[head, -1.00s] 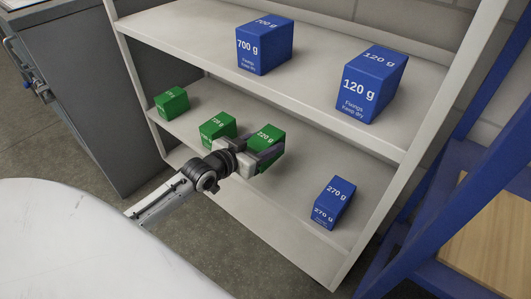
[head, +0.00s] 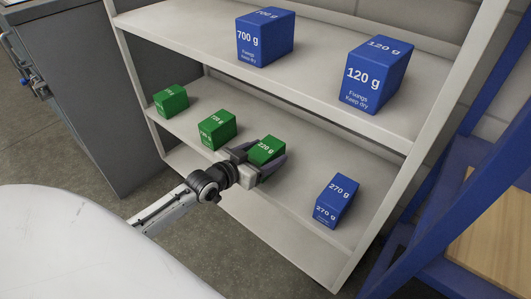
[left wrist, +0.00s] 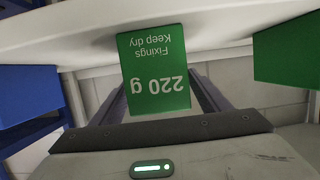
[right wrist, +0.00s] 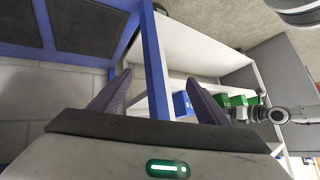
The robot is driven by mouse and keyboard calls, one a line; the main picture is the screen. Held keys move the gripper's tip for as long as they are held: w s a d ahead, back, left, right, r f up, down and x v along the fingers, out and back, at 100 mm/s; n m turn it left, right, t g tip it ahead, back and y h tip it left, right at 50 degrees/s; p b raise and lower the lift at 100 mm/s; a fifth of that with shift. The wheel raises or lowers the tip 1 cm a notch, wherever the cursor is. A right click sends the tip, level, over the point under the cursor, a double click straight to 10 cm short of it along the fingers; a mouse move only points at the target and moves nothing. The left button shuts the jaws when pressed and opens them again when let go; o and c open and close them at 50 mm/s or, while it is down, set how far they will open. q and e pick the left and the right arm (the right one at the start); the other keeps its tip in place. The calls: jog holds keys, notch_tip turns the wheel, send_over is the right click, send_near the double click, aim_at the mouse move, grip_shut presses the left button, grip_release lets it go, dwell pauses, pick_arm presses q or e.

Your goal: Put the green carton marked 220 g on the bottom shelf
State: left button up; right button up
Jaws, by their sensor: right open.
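The green carton marked 220 g (head: 265,151) is between the fingers of my left gripper (head: 258,163) at the front of the middle shelf (head: 300,165). In the left wrist view the carton (left wrist: 155,75) shows its label upside down, with a finger on each side; the gripper appears shut on it. I cannot tell whether the carton touches the shelf. The bottom shelf (head: 285,232) shows below as a pale strip, mostly hidden by the middle shelf. My right gripper (right wrist: 160,78) is open and empty, away from the shelves.
Two other green cartons (head: 217,130) (head: 171,100) stand to the left on the middle shelf, and a blue 270 g box (head: 335,202) to the right. Blue 700 g (head: 265,38) and 120 g (head: 378,75) boxes stand above. A blue frame (head: 430,200) is at right.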

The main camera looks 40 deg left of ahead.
aim_at(253, 158)
pick_arm(q)
jog(key=shift+r, duration=0.2)
jog(key=shift+s+r+p, duration=0.1)
jog(key=shift+s+p, duration=0.2)
jog(key=shift+s, duration=0.05)
jog(key=p+v, duration=0.2)
jog(key=v, duration=0.3)
jog(key=shift+w, duration=0.1)
jog(key=p+v, duration=0.2)
jog(key=v, duration=0.4)
jog(key=shift+s, duration=0.25)
pick_arm(e)
jog(key=d, duration=0.1)
jog(key=d+m+h, duration=0.1)
jog(key=shift+s+d+r+t, duration=0.1)
jog(key=shift+s+d+t, duration=0.2)
jog(key=shift+s+d, duration=0.1)
